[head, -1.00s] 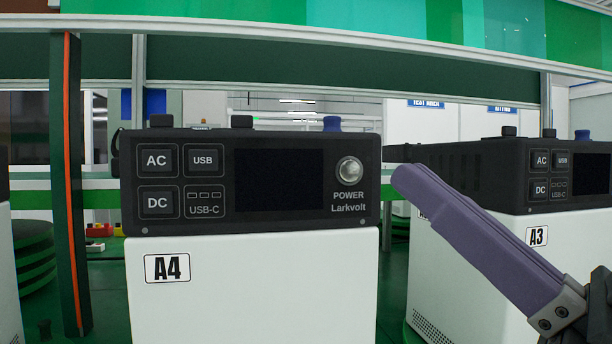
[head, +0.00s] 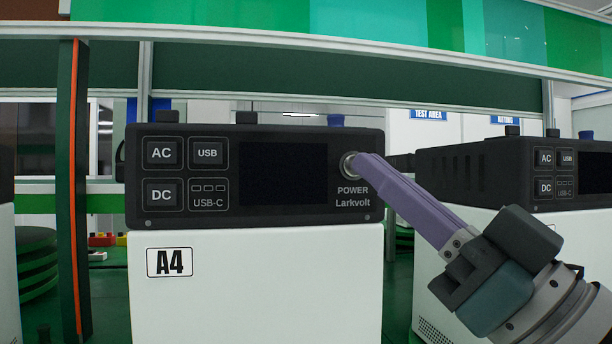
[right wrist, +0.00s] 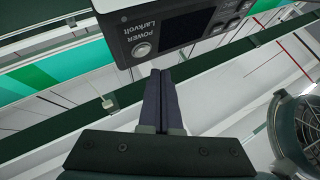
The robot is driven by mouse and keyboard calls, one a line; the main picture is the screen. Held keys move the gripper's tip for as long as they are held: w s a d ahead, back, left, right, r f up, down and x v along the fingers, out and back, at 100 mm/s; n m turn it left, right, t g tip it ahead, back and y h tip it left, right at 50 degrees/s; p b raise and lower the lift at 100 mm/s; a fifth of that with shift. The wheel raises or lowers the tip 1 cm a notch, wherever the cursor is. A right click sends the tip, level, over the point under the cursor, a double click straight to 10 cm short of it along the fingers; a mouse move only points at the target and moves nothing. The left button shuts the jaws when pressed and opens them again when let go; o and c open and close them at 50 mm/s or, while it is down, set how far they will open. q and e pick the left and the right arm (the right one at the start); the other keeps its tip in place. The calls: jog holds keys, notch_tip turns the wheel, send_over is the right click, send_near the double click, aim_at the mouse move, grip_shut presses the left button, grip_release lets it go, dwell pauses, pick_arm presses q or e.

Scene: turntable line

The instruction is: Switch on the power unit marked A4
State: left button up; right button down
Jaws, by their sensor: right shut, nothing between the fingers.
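The power unit marked A4 (head: 250,290) stands in the middle of the head view, with a black front panel and a white lower body. Its round silver POWER button (head: 348,165) is at the right of the panel, partly hidden by my right gripper (head: 364,166). The right gripper's purple fingers are shut and empty, with the tips at the button's right side. I cannot tell whether they touch it. In the right wrist view the button (right wrist: 141,48) shows just beyond the shut fingertips (right wrist: 160,72). The unit's screen (head: 283,173) is dark. My left gripper is not in view.
Another unit marked A3 (head: 480,170) stands to the right, partly behind my right arm. A green post with an orange strip (head: 74,190) stands left of the A4 unit. A rail (head: 300,42) crosses above the units.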

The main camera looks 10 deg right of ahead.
aim_at(340, 152)
jog(key=shift+w, duration=0.8)
jog(key=shift+w, duration=0.1)
dwell(1.4)
jog(key=shift+w, duration=0.3)
jog(key=shift+w, duration=0.35)
dwell(0.6)
jog(key=shift+s, duration=0.1)
jog(key=shift+s+r, duration=0.1)
jog(key=shift+s, duration=0.25)
jog(key=shift+s+p, duration=0.3)
jog(key=shift+s, duration=0.05)
jog(key=shift+s, duration=0.1)
